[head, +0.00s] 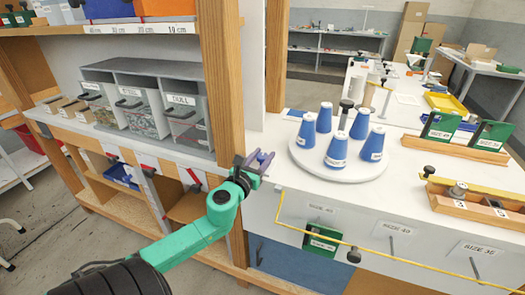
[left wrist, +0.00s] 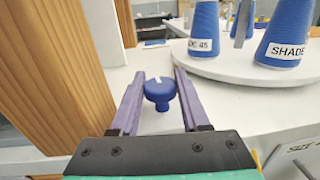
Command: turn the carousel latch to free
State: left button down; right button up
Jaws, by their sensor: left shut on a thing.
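The carousel (head: 340,174) is a round white platter bearing several blue cones of thread on the white bench. It also shows in the left wrist view (left wrist: 225,70). The carousel latch (left wrist: 159,92) is a blue knob with a white mark on top, at the bench edge left of the platter. My left gripper (head: 262,160) has purple fingers, seen in the left wrist view (left wrist: 160,84) on either side of the knob, shut on it. In the head view the fingers mostly hide the knob. My right gripper is not in view.
A wooden shelf post (head: 222,90) stands close left of my left gripper. Grey bins (head: 186,115) sit on the shelf to the left. Wooden racks with green holders (head: 442,128) stand on the bench at right. A yellow strip (head: 390,260) runs along the bench front.

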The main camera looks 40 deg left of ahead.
pick_arm(q)
jog(key=n+y+p, duration=0.1)
jog(key=n+g+y+p, duration=0.1)
jog(key=y, duration=0.1)
jog(key=n+g+y+p, duration=0.1)
jog(key=y+p, duration=0.1)
jog(key=shift+d+r+n, duration=0.1)
jog(key=shift+r+n, duration=0.2)
jog(key=shift+f+n+g+y+p, duration=0.1)
jog(key=shift+n+g+y+p, duration=0.45)
jog(key=shift+n+g+y, duration=0.55)
jog(key=shift+f+n+g+y+p, duration=0.1)
jog(key=shift+n+g+y+p, duration=0.2)
jog(key=shift+n+g+y, duration=0.6)
jog(key=n+g+y, duration=0.2)
jog(key=g, duration=0.1)
jog(key=shift+f, duration=0.1)
jog(key=shift+n+g+y+b, duration=0.3)
jog(key=shift+n+g+y, duration=0.35)
jog(key=shift+g, duration=0.5)
jog(key=shift+n+g+y+b, duration=0.25)
jog(key=shift+n+g+y, duration=0.1)
jog(key=shift+n+g, duration=0.65)
jog(key=shift+g, duration=0.45)
jog(key=shift+c, duration=1.9)
grip_release()
